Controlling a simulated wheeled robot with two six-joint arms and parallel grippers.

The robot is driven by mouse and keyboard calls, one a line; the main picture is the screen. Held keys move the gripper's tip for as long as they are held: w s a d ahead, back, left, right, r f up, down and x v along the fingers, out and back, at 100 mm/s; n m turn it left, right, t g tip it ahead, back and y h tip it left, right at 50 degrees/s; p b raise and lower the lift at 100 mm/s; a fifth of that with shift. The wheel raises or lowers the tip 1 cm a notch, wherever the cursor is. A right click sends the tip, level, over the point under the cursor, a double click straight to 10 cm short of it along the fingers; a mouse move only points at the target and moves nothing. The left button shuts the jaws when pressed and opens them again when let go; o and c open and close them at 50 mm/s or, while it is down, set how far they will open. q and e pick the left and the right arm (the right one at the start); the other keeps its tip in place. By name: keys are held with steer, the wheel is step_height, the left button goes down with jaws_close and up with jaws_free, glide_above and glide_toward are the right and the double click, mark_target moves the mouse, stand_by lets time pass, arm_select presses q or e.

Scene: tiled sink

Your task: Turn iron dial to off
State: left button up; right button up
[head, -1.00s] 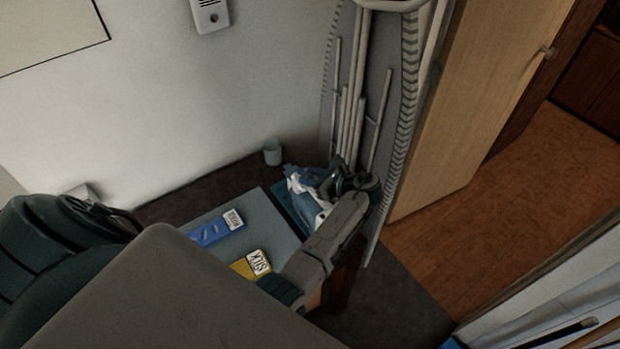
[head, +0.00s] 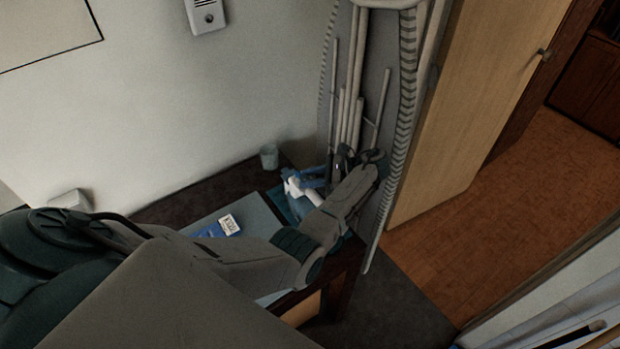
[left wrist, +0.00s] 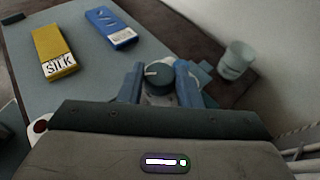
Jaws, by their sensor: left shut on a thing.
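The iron (head: 305,192), white and blue, is on the table by the folded ironing board, partly hidden behind my left arm. Its dial (left wrist: 161,84) is a dark round knob with a pale pointer mark, which points left in the left wrist view. My left gripper (left wrist: 160,76) has one blue finger on each side of the dial and is shut on it. In the head view its fingertips are hard to make out beside the iron. The dial's setting marks cannot be read. My right gripper is not in view.
A blue box (left wrist: 110,28) and a yellow box labelled SILK (left wrist: 55,50) lie on the grey mat (left wrist: 85,75). A pale cup (head: 269,157) stands near the wall. The ironing board (head: 375,95) stands close to the arm, with a wooden door (head: 465,110) beyond.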

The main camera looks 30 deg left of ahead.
arm_select(q)
steer(key=o, duration=1)
steer(key=shift+d, duration=0.1)
steer(key=shift+w+d+r, duration=0.1)
steer(key=shift+w+d, duration=0.05)
steer(key=shift+d, duration=0.1)
steer(key=shift+p+v, duration=1.35)
steer(key=shift+v, duration=3.75)
